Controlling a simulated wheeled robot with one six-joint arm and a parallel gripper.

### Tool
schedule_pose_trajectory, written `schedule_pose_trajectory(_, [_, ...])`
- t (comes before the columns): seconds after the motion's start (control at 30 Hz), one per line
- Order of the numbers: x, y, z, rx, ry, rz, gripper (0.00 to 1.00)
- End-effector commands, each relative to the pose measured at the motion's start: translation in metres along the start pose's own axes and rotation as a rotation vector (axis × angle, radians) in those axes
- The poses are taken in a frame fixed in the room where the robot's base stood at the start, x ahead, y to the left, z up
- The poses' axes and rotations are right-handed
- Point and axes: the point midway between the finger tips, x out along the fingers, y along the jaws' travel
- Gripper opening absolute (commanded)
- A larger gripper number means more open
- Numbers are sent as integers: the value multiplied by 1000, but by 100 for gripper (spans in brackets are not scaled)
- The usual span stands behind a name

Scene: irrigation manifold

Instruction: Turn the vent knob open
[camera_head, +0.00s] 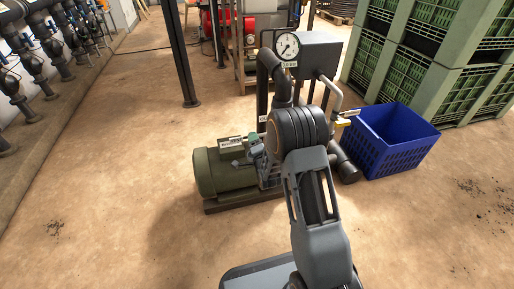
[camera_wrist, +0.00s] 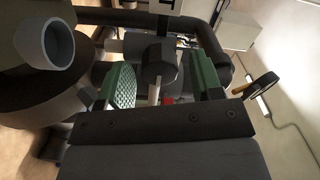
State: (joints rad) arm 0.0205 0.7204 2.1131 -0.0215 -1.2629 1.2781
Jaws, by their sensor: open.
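In the wrist view, a dark faceted knob (camera_wrist: 160,57), which looks like the vent knob, sits on a pale stem. My gripper (camera_wrist: 165,78) is open, with one green-padded finger to the left of the knob and one to the right. Gaps show between the knob and both fingers, so nothing is gripped. How deep the knob lies between the fingers is hard to tell.
A blue crate (camera_head: 412,158) stands on the floor right of the pump, before stacked green crates (camera_head: 440,75). A grey box (camera_head: 318,54) and bent pipes rise behind my arm. A row of dark valves (camera_head: 30,75) lines the left. Floor at front left is clear.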

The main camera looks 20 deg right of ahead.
Motion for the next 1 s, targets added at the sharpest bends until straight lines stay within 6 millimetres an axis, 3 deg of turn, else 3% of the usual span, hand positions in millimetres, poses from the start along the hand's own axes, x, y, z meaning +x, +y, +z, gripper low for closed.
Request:
schedule_pose_trajectory(0.17, [-20, -2, -1, 0, -1, 4, 60])
schedule_pose_trajectory(0.63, [-110, -1, 0, 0, -2, 5, 60])
schedule_pose_trajectory(0.8, [-128, 0, 0, 0, -1, 3, 60])
schedule_pose_trajectory(1.0, [-136, 0, 0, 0, 0, 1, 60])
